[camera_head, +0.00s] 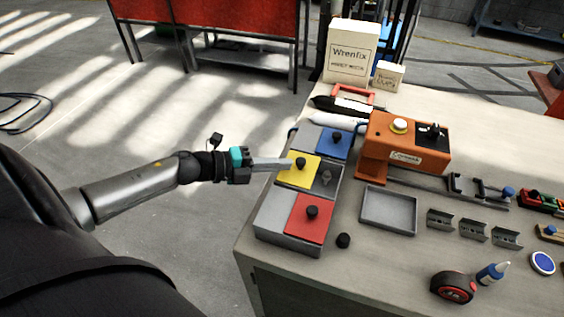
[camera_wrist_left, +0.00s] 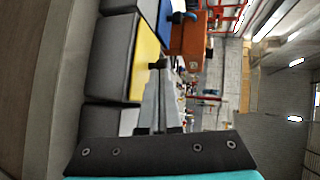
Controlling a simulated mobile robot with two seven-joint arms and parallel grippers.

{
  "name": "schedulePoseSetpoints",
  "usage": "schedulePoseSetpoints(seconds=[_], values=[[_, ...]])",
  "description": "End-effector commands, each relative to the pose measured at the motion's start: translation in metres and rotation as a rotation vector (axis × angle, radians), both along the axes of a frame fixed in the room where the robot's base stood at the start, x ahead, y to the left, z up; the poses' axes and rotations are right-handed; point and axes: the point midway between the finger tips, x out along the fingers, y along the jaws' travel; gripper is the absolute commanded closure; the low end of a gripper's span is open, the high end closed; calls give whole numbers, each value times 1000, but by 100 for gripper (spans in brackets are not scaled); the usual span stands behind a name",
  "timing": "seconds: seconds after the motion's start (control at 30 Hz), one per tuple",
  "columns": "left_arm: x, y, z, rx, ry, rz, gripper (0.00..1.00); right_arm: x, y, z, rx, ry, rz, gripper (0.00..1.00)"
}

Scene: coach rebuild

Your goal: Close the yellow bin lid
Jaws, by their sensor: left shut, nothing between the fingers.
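The yellow bin lid (camera_head: 298,175) lies flat on the middle bin of a grey three-bin box (camera_head: 290,243), with a black knob (camera_head: 300,162) on it. It sits farther left than the blue and red lids, and a grey recess with a small metal piece (camera_head: 327,179) shows to its right. My left gripper (camera_head: 289,164) is shut and empty, its fingertips at the knob's left side. In the left wrist view the fingertips (camera_wrist_left: 160,74) point at the knob (camera_wrist_left: 158,65) beside the yellow lid (camera_wrist_left: 143,65); contact is unclear. My right gripper is not in view.
The blue lid (camera_head: 333,146) and red lid (camera_head: 309,222) flank the yellow one. Open floor lies left of the bench.

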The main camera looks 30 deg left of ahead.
Motion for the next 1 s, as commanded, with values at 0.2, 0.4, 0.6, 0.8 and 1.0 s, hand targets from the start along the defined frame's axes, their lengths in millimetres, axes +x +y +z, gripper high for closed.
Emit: schedulePoseSetpoints(seconds=[0.2,0.4,0.6,0.8,1.0], values=[[4,-3,0,1,-1,1,100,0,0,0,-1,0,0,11],[4,-3,0,1,1,1,100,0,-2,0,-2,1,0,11],[6,-13,1,-2,0,1,100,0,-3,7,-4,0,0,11],[15,-47,4,-4,-1,0,100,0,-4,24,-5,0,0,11],[20,-68,2,0,0,1,100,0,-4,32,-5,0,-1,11]])
